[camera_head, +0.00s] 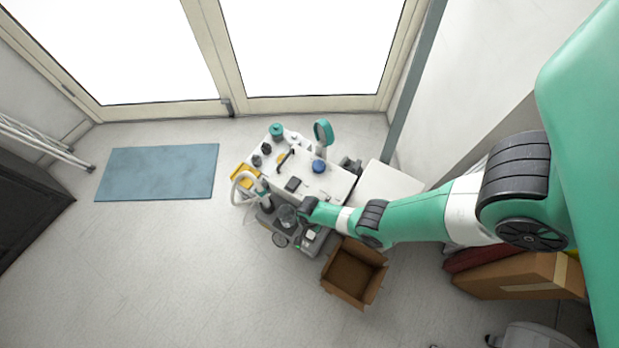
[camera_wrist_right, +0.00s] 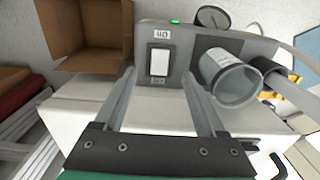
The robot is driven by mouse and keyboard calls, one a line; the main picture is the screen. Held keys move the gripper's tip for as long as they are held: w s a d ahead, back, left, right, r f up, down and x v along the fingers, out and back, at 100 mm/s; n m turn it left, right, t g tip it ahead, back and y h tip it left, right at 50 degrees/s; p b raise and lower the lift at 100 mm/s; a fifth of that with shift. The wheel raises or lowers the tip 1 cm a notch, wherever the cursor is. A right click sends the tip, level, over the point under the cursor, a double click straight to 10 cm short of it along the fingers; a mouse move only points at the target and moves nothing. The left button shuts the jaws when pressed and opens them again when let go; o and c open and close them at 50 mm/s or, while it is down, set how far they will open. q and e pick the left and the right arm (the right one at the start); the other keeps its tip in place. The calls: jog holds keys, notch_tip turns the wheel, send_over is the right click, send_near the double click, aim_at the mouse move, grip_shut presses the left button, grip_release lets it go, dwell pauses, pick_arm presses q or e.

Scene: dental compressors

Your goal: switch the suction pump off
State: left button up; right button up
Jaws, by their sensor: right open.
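The suction pump (camera_wrist_right: 210,50) is a dark grey box in the right wrist view; in the head view the pump (camera_head: 312,238) shows at the front of a white cart, partly under my arm. A small green light (camera_wrist_right: 175,21) glows on the box's edge. My right gripper (camera_wrist_right: 158,74) is open and empty; its two fingertips lie either side of the switch in the picture. I cannot tell whether they touch the panel. In the head view the right gripper (camera_head: 305,208) is small and dark. My left gripper is not in view.
An open cardboard box (camera_head: 354,273) stands beside the white cart (camera_head: 325,185). The floor left of the cart is clear, with a blue mat (camera_head: 157,172).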

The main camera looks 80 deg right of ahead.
aim_at(309, 237)
notch_tip(309, 237, down, 10)
jog(key=b, duration=0.7)
jog(key=shift+r, duration=0.25)
